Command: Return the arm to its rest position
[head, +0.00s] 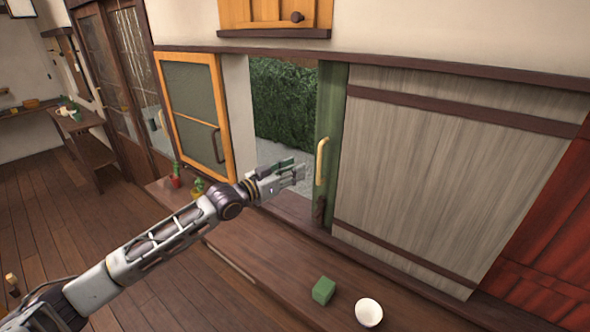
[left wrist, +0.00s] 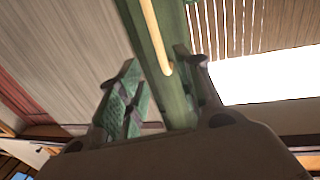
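My left arm reaches in from the left in the head view, and its gripper (head: 298,173) is stretched out in front of the open doorway. The gripper is open and looks empty, a little left of the green door edge post (head: 329,130) with its pale handle (head: 321,160). In the left wrist view the two fingers (left wrist: 158,62) stand apart, with the green post (left wrist: 160,90) and pale handle (left wrist: 155,35) showing beyond and between them. I see no contact with the handle. My right gripper is not in view.
A wooden ledge (head: 270,262) runs below the doorway, with a green block (head: 323,290) and white bowl (head: 369,312) on it. Small potted plants (head: 197,187) stand near an orange-framed panel (head: 190,110). The wooden floor (head: 40,215) at left is largely clear.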

